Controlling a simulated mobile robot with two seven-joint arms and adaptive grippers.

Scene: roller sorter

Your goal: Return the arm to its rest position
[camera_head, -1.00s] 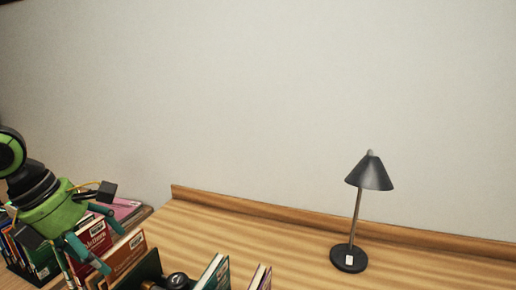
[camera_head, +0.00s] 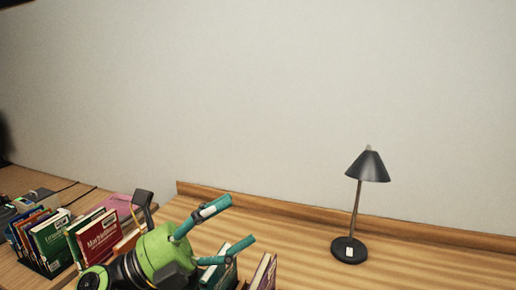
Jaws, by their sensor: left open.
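My left gripper (camera_head: 241,222) shows at the lower middle, with a green body and teal fingers. Its fingers are spread apart, open and empty, and point to the right. It is above the desk, in front of some of the standing books, and partly hides them. My right gripper is not in view.
Several books stand upright in a rack (camera_head: 52,270) at the lower left. A red book (camera_head: 99,238) stands beside them, and a pink item (camera_head: 122,205) lies behind. A black desk lamp (camera_head: 368,167) stands on the wooden desk (camera_head: 300,240) at the right. The desk around it is clear.

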